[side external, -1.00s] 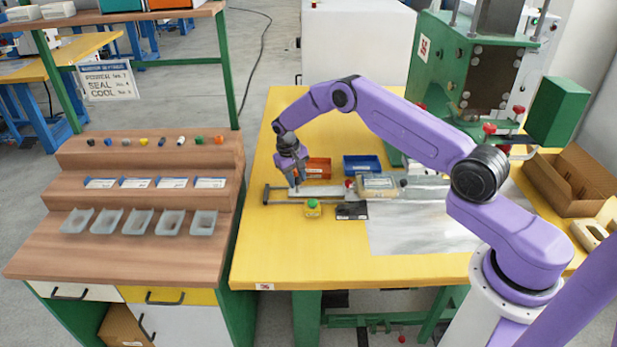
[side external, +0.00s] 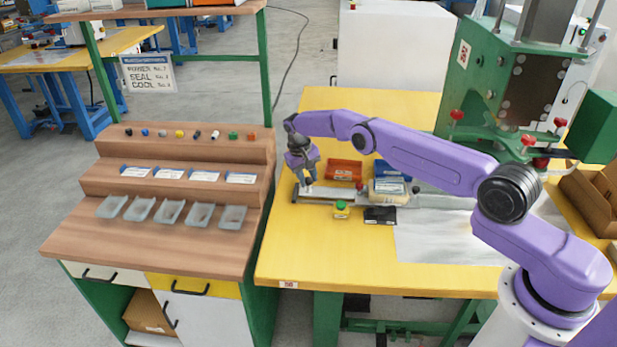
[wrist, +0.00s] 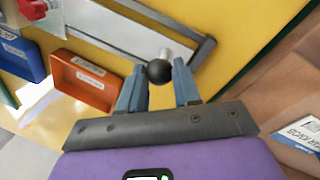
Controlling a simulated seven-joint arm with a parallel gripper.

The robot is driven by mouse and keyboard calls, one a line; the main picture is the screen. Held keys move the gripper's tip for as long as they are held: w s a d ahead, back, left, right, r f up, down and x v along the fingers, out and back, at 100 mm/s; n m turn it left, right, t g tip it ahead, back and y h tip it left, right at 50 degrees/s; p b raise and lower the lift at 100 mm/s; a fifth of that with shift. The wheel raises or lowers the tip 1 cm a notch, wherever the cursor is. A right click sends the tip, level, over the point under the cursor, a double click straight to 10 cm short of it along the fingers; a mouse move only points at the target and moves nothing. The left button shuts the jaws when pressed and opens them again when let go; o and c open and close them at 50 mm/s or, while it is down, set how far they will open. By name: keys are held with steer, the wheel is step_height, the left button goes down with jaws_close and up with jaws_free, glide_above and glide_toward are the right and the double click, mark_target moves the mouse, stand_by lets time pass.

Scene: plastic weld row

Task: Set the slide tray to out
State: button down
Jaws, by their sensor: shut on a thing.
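The slide tray (side external: 332,195) is a flat pale plate between grey rails on the yellow bench; its plate also shows in the wrist view (wrist: 108,28). A pale box (side external: 389,192) sits toward the tray's right part. My gripper (side external: 308,186) is at the tray's left end, near the left end of the rail frame. In the wrist view my gripper (wrist: 157,78) has its blue fingers on either side of the dark ball knob (wrist: 159,72) on a light stem. The gripper is shut on this knob.
An orange-red bin (side external: 345,170) and a blue bin (side external: 391,170) stand behind the tray. A green button on a yellow box (side external: 341,210) and a black block (side external: 380,215) lie in front. The green press (side external: 480,90) stands right. The front-left bench is clear.

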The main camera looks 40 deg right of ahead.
steer(key=shift+w+r, duration=0.1)
steer(key=shift+w, duration=0.1)
steer(key=c, duration=0.8)
jaws_free()
steer(key=shift+a, duration=0.1)
steer(key=a+r, duration=0.3)
steer(key=r, duration=1.4)
steer(key=shift+w+a, duration=0.15)
steer(key=shift+w, duration=0.1)
